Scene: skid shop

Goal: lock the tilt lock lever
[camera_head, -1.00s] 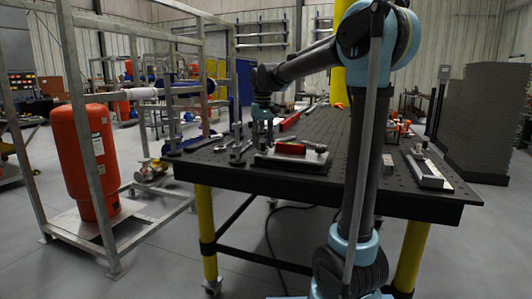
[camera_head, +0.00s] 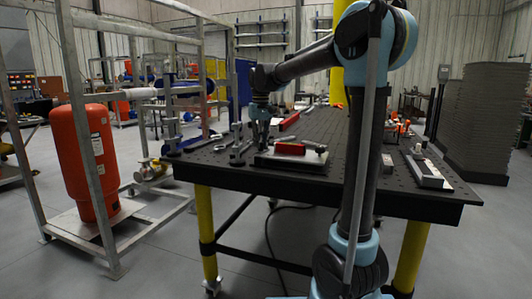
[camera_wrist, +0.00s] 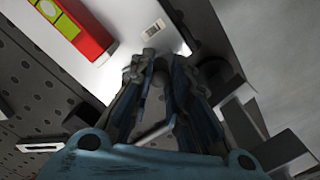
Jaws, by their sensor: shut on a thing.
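The fixture (camera_head: 268,160) is a pale plate with a red block (camera_head: 290,148) on top, near the table's front left corner. The red block also shows in the wrist view (camera_wrist: 78,28), with a yellow-green label. My gripper (camera_head: 263,137) is low over the plate's left end. In the wrist view my gripper (camera_wrist: 160,75) has its fingers close together on a small dark grey part, seemingly the tilt lock lever (camera_wrist: 159,67). The fingers hide most of this part, so its angle is not clear.
The dark perforated table (camera_head: 330,125) carries loose grey tools (camera_head: 238,148) left of the fixture. Another pale fixture (camera_head: 428,172) lies at the right. A metal frame stands left, with a red tank (camera_head: 84,160). The table's middle is mostly clear.

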